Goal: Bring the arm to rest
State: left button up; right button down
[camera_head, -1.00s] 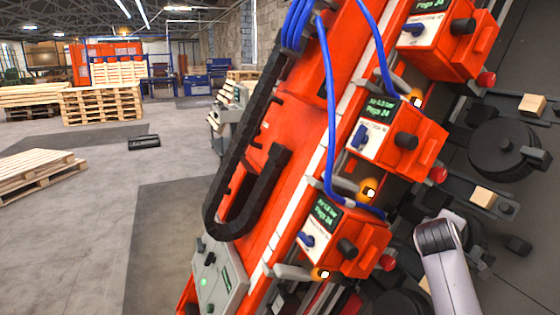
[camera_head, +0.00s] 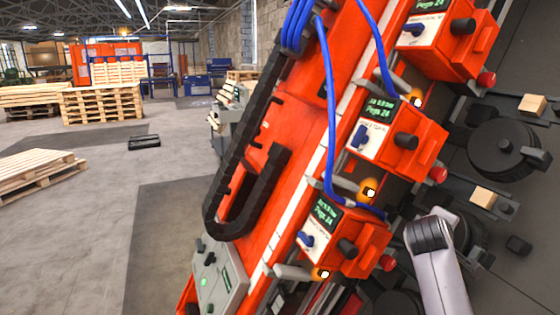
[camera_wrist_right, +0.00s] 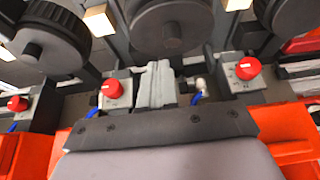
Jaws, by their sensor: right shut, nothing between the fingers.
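My right gripper (camera_wrist_right: 156,84) shows in the right wrist view as two grey fingers closed together, with nothing held between them. It points at the machinery, between two red knobs (camera_wrist_right: 113,89) and (camera_wrist_right: 248,68) on grey blocks. In the head view, a pale link of my arm (camera_head: 440,260) rises at the lower right, beside the orange gantry (camera_head: 280,130). The gripper itself is out of the head view. My left gripper shows in neither current view.
Several orange control boxes (camera_head: 398,135) with small displays line the gantry. Blue hoses (camera_head: 328,100) and a black cable chain (camera_head: 235,150) run along it. Dark round wheels (camera_head: 503,148) stand at right. Wooden pallets (camera_head: 100,104) stand at the back left; grey floor there is open.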

jog(key=s+a+f+y, duration=0.2)
jog(key=s+f, duration=0.2)
jog(key=f, duration=0.3)
jog(key=s+a+f+t+y, duration=0.1)
jog(key=s+a+f, duration=0.15)
jog(key=f, duration=0.45)
jog(key=s+a+f+y, duration=0.1)
jog(key=s+f+y, duration=0.1)
jog(key=s+f, duration=0.3)
jog(key=s+a+f+m+y, duration=0.1)
jog(key=s+a+f+y, duration=0.1)
jog(key=s, duration=0.5)
jog(key=s+a+f+m+y, duration=0.1)
jog(key=s+a+f+m, duration=0.1)
jog(key=s+a+f, duration=0.2)
jog(key=s+a+f+m+y, duration=0.2)
jog(key=s+f, duration=0.3)
jog(key=s, duration=0.6)
jog(key=shift+a+y, duration=0.3)
jog(key=shift+a, duration=0.25)
jog(key=shift+w+g, duration=0.1)
jog(key=shift+g, duration=0.2)
